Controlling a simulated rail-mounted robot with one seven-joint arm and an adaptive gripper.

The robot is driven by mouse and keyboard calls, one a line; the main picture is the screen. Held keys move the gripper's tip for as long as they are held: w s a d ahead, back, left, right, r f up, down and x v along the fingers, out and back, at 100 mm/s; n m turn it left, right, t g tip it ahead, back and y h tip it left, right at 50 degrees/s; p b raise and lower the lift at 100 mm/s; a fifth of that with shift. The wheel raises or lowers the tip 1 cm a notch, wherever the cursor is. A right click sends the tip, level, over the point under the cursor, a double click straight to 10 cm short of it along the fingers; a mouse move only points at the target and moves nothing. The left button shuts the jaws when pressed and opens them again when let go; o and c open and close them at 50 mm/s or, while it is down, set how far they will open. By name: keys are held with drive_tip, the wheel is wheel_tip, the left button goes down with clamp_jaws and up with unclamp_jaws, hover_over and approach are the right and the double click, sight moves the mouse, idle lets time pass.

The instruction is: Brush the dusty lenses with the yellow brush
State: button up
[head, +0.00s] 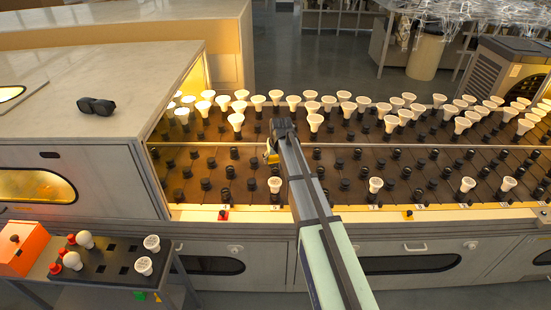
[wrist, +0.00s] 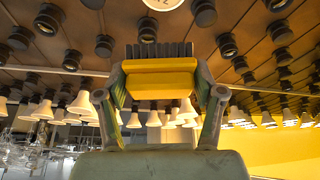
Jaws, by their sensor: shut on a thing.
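My gripper (head: 272,150) is over the dark socket bed, its two fingers shut on the yellow brush (wrist: 160,78). The brush also shows in the head view (head: 271,158), partly hidden by the gripper. In the wrist view its dark bristles (wrist: 160,50) point to the top of the picture. A lamp with a pale lens (head: 275,185) stands in the front part of the bed, just nearer than the brush; a lens edge (wrist: 163,4) shows at the top of the wrist view, apart from the bristles. Other front lamps (head: 375,184) (head: 467,184) (head: 508,183) stand to the right. Dust cannot be made out.
Several white lamps (head: 314,121) fill the back rows. Empty black sockets (head: 196,170) lie between. A beige housing (head: 90,150) closes off the left. A cart (head: 110,270) at lower left carries two round bulbs, two reflector lamps and an orange box (head: 22,248).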

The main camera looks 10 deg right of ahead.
sight(274, 184)
drive_tip(key=shift+d+f, duration=0.15)
drive_tip(key=shift+f, duration=0.6)
drive_tip(key=shift+f+b, duration=1.3)
drive_tip(key=shift+f, duration=1.35)
drive_tip(key=shift+s+a+f, duration=0.15)
drive_tip(key=shift+s+f, duration=0.05)
drive_tip(key=shift+s, duration=0.3)
drive_tip(key=shift+s+a+f, duration=0.1)
drive_tip(key=shift+s+f, duration=0.1)
drive_tip(key=shift+s, duration=0.3)
drive_tip(key=shift+s+a, duration=0.25)
drive_tip(key=shift+s, duration=0.65)
drive_tip(key=shift+s+a, duration=0.25)
drive_tip(key=shift+s, duration=0.65)
drive_tip(key=shift+r+p, duration=0.15)
drive_tip(key=shift+p, duration=0.15)
drive_tip(key=w, duration=0.1)
drive_tip(key=w+d, duration=0.1)
drive_tip(key=w, duration=0.3)
drive_tip(key=shift+w+d+f, duration=0.15)
drive_tip(key=shift+w+f, duration=0.1)
drive_tip(key=shift+w+r, duration=0.1)
drive_tip(key=shift+r, duration=0.2)
drive_tip(key=shift+r+p, duration=1.25)
drive_tip(key=shift+r, duration=2.55)
